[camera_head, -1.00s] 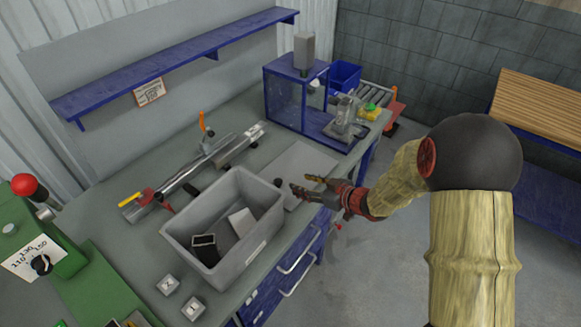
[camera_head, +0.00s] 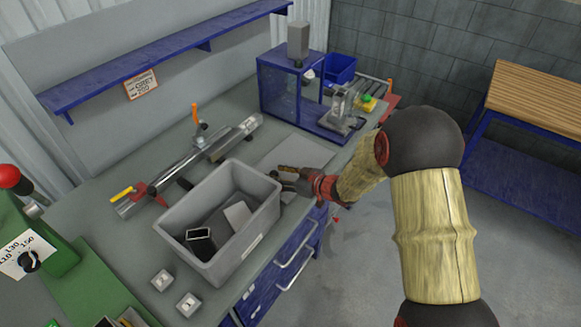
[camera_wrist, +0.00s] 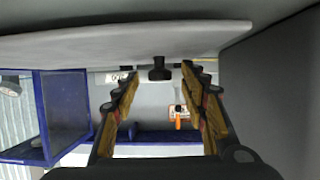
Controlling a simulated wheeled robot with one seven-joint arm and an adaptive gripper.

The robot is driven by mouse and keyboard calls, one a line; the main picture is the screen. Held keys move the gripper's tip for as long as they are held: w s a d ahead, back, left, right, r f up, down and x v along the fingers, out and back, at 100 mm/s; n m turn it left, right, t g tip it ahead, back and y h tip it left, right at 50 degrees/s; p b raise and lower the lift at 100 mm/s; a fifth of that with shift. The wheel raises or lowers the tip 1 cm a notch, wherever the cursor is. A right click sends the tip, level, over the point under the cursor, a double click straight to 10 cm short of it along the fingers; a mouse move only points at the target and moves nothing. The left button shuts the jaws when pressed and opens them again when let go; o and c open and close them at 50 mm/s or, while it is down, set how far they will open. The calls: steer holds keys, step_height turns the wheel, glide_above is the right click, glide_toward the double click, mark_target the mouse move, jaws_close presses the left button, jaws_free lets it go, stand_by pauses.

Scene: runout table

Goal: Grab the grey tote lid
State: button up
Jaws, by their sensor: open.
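The grey tote lid (camera_head: 300,151) lies flat on the bench, beside the right side of the grey tote (camera_head: 190,216). In the wrist view, the lid (camera_wrist: 120,42) spans the top as a pale slab. A small black knob (camera_wrist: 159,69) stands out from it. My gripper (camera_head: 281,177) is open and empty, low over the lid near the tote's right corner. In the wrist view, the knob appears between the two fingertips of my gripper (camera_wrist: 161,80), or just beyond them; whether they touch it I cannot tell. My fingers partly hide the lid's near part.
The tote holds a dark box (camera_head: 201,242) and a pale block (camera_head: 238,215). Its wall (camera_wrist: 270,75) stands close on the right in the wrist view. A blue-framed cabinet (camera_head: 284,92) stands behind the lid. A metal rail (camera_head: 190,165) lies behind the tote.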

steer(key=shift+c, duration=0.6)
jaws_close()
